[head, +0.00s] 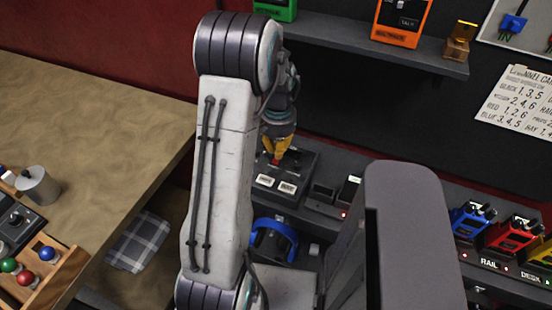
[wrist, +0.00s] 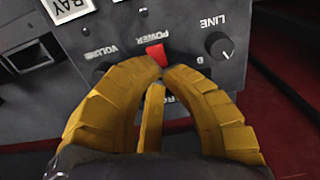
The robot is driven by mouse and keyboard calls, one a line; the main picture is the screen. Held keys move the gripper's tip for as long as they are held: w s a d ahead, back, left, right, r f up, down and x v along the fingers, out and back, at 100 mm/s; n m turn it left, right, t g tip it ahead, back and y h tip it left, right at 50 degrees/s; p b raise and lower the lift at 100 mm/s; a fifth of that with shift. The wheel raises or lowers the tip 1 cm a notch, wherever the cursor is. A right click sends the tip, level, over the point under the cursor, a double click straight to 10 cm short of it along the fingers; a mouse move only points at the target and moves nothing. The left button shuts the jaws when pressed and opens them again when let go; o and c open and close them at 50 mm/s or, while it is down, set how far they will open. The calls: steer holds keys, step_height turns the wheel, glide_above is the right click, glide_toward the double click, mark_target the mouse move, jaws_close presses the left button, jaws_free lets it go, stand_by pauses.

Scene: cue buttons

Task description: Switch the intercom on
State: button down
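The intercom is a dark box (head: 300,165) on the counter, with white labelled keys on its front part. In the wrist view its panel (wrist: 190,20) appears upside down, with a red switch (wrist: 156,54) by the word POWER, a LINE knob (wrist: 219,45) and a VOLUME knob (wrist: 103,68). My gripper (wrist: 162,68) has yellow fingers, and their tips come together right at the red switch. It holds nothing. I cannot tell whether the tips touch the switch. In the head view my gripper (head: 277,158) points down at the intercom.
A shelf (head: 350,42) with a green box and an orange box (head: 402,22) is above the counter. Blue headphones (head: 273,240) hang below. Red, blue and yellow devices stand at right.

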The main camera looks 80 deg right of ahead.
steer(key=shift+f+b, duration=0.8)
steer(key=shift+f, duration=0.2)
stand_by(0.4)
steer(key=shift+r, duration=0.15)
steer(key=shift+r+p, duration=2.6)
steer(key=shift+r, duration=0.85)
